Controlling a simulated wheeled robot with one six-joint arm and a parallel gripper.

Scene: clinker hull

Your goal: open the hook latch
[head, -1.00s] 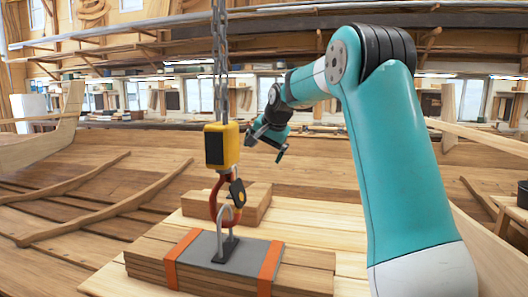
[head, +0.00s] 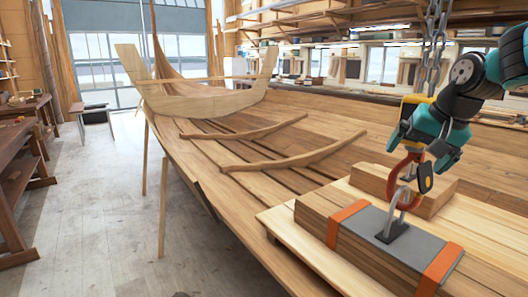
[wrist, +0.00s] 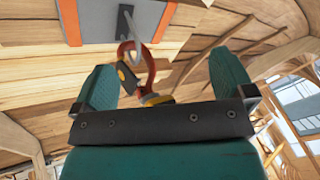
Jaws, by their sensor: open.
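A red-orange hook (head: 394,178) hangs under a yellow block (head: 413,101) on a chain. Its dark latch (head: 425,178), with an orange spot, lies across the hook's mouth and looks closed. The hook passes through a grey shackle (head: 405,199) on a plate (head: 375,222). My gripper (head: 418,157) is open and points down, its teal fingers at the top of the hook. In the wrist view, the hook (wrist: 151,68) and latch (wrist: 128,76) lie between the open fingers (wrist: 163,82), nearer the left finger, with no clear contact. The fingers partly hide the yellow block.
The plate sits on a stack of planks (head: 315,215) bound with orange straps (head: 439,268). The chain (head: 433,50) rises beside my arm. A wooden hull (head: 240,155) fills the middle, with curved ribs on it. The floor (head: 100,200) at left is clear.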

